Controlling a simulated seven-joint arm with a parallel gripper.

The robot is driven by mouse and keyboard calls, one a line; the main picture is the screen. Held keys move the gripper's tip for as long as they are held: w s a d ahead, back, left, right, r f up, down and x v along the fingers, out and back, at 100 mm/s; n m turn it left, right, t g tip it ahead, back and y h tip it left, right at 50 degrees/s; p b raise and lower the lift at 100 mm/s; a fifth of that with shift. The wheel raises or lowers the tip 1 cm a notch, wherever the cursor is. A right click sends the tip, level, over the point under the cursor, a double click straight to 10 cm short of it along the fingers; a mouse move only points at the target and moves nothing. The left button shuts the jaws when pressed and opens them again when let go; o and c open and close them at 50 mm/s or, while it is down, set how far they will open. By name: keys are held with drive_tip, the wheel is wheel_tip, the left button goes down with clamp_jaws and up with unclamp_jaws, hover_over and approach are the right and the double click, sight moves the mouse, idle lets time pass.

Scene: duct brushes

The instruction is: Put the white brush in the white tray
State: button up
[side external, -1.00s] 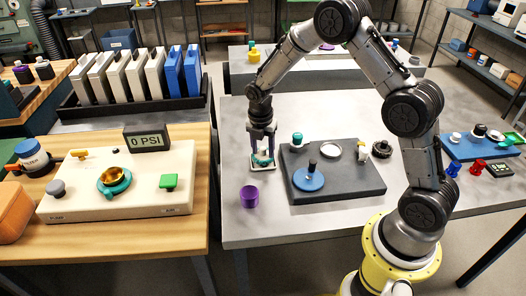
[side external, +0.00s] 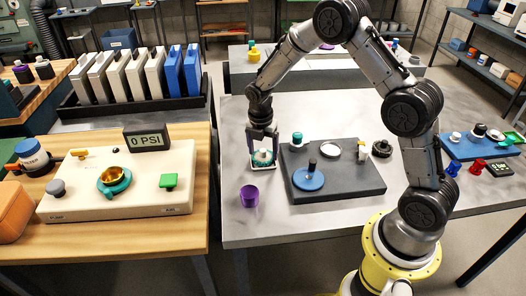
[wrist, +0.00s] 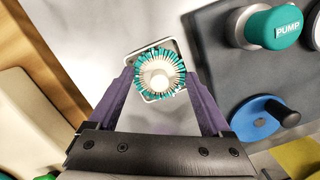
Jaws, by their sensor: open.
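The white brush (wrist: 160,78) is round, with a pale hub and a ring of white and teal bristles. It sits inside the small white tray (wrist: 149,98), over the tray floor, in the wrist view. In the side view the brush (side external: 263,156) shows low between my fingers and the tray (side external: 264,168) lies on the grey table. My gripper (wrist: 161,76) is open, with its purple fingers on either side of the brush and apart from it. In the side view my gripper (side external: 263,148) points down over the tray.
A dark grey board (side external: 340,190) lies just right of the tray, bearing a blue disc (side external: 308,180) with a black knob, a teal PUMP knob (wrist: 273,27) and a white ring. A purple cup (side external: 249,196) stands in front of the tray.

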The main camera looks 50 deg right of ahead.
sight(261, 159)
drive_tip(key=s+a+r+m+t, duration=0.1)
drive_tip(key=s+a+r+m, duration=0.15)
drive_tip(key=r, duration=0.75)
drive_tip(key=s+a+r+m, duration=0.15)
drive_tip(key=s+r, duration=0.25)
drive_tip(key=r, duration=0.5)
drive_tip(key=s+a+r+m+t, duration=0.1)
drive_tip(key=s+r+m+t, duration=0.1)
drive_tip(key=s+m, duration=0.6)
drive_tip(key=s+a+r+m+t+y, duration=0.1)
drive_tip(key=s+a+r+m+t, duration=0.1)
drive_tip(key=s+m, duration=0.7)
drive_tip(key=shift+s+a+r, duration=0.2)
drive_tip(key=shift+s+r, duration=0.25)
drive_tip(key=shift+s, duration=2.05)
